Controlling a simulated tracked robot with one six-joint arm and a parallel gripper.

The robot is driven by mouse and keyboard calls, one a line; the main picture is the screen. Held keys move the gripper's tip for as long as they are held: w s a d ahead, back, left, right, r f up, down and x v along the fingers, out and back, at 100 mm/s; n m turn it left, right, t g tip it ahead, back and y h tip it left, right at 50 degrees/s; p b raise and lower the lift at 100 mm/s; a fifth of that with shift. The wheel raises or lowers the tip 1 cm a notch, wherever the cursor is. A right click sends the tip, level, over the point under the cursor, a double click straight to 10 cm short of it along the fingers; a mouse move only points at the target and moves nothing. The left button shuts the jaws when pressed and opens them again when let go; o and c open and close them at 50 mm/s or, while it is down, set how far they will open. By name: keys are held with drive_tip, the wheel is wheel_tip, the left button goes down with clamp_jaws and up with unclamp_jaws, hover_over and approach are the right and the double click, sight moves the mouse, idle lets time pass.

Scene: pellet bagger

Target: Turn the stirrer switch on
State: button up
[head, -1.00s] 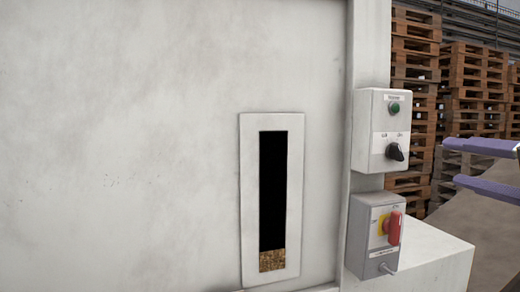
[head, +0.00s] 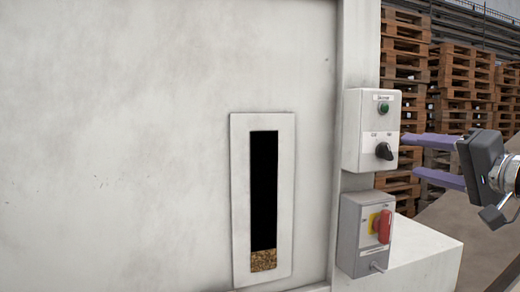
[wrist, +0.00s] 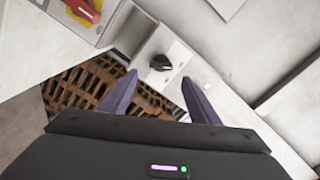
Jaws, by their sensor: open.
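The upper switch box (head: 356,150) is light grey and fixed to the machine's right post. Its label is too small to read surely, perhaps "Stirrer". It has a green round button or lamp (head: 383,107) and, below, a black rotary knob (head: 384,151). My gripper (head: 408,157) is open, with two purple fingers pointing left at the knob from its right. In the wrist view the knob (wrist: 160,62) shows beyond and between the fingertips (wrist: 160,80), with nothing between the jaws. No contact with the knob is visible.
Just below is a grey box (head: 349,232) with a red rotary handle (head: 384,226) on yellow, and a small metal piece at its bottom. A pale ledge (head: 415,255) lies under it. A slotted window (head: 236,200) shows pellets at its bottom. Pallet stacks (head: 465,85) stand behind.

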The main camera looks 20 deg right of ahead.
sight(392, 156)
drive_tip(key=shift+w+a, duration=0.15)
drive_tip(key=shift+w, duration=3.4)
drive_tip(key=shift+c, duration=0.3)
drive_tip(key=c, duration=1)
drive_tip(key=shift+f+m, duration=0.1)
drive_tip(key=shift+m, duration=0.4)
drive_tip(key=m, duration=0.5)
drive_tip(key=shift+f, duration=0.15)
drive_tip(key=m, duration=0.6)
drive_tip(key=shift+f, duration=0.25)
